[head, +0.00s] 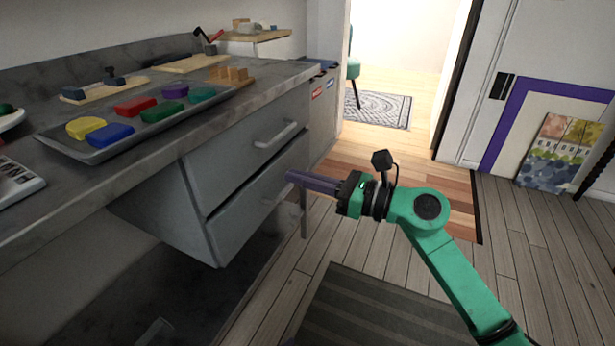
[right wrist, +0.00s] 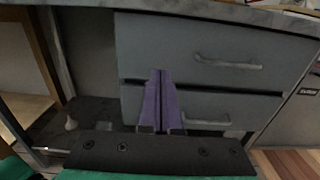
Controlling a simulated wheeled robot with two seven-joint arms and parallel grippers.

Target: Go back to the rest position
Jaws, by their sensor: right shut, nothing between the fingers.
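My right gripper (head: 292,177) has purple fingers on a green arm and is shut and empty. In the head view it is in front of the grey drawer unit, below the counter top. In the right wrist view its fingers (right wrist: 160,76) lie together and point at the drawer fronts. The upper drawer (right wrist: 215,55) and lower drawer (right wrist: 200,108) look shut, each with a bar handle. The fingers hide part of the lower drawer. My left gripper does not show.
The counter (head: 235,103) carries a tray (head: 55,143) of several coloured pieces and wooden boards behind it. A dark striped mat (head: 370,310) lies on the plank floor. A doorway with a patterned rug (head: 380,107) is at the back. A picture panel (head: 560,150) leans at right.

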